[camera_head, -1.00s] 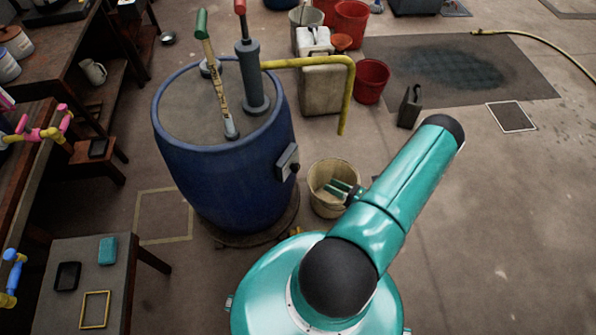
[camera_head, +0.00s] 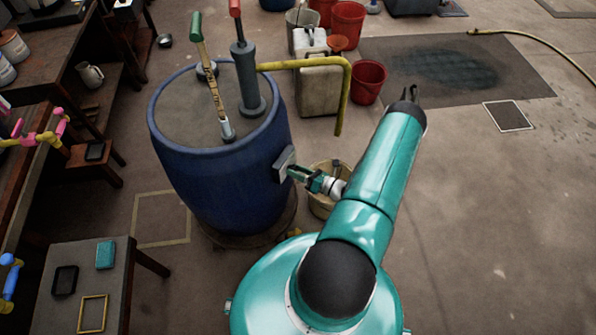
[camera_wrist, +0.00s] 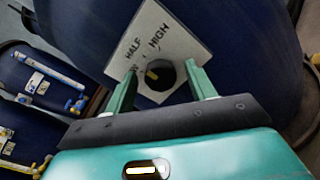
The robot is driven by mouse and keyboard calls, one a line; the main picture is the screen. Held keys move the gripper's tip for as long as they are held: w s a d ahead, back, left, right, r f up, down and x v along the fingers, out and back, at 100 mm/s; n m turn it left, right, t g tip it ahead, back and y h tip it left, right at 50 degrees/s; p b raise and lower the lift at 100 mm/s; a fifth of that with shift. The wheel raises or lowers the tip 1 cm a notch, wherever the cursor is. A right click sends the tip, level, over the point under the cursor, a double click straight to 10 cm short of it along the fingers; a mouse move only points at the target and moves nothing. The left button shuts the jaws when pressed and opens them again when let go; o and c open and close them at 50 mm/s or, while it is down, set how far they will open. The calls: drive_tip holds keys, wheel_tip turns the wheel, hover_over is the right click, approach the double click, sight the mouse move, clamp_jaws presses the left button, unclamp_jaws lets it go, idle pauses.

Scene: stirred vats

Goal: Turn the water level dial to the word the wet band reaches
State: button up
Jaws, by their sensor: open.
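The water level dial (camera_wrist: 164,77) is a dark round knob with a yellow mark on its left part, on a pale plate (camera_wrist: 176,40) lettered HALF and HIGH. A third word at the left is mostly hidden by a finger. My gripper (camera_wrist: 160,72) is open, one finger on each side of the dial; whether they touch it is unclear. In the head view the plate's grey box (camera_head: 284,164) sits on the right side of the blue vat (camera_head: 215,175), with my gripper (camera_head: 298,173) against its front. A green-handled dipstick (camera_head: 211,80) leans on the vat top; its wet band is too small to read.
A cream bucket (camera_head: 322,204) stands below my forearm. A yellow pipe (camera_head: 345,90) bends down right of the vat, near a pale jerrycan (camera_head: 318,90) and a red bucket (camera_head: 368,80). A low table (camera_head: 110,255) stands front left.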

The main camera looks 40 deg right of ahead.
drive_tip(key=c, duration=1)
drive_tip(key=shift+o, duration=0.2)
drive_tip(key=shift+n, duration=0.3)
drive_tip(key=n, duration=0.9)
drive_tip(key=shift+n, duration=0.3)
drive_tip(key=o, duration=1)
drive_tip(key=shift+c, duration=0.2)
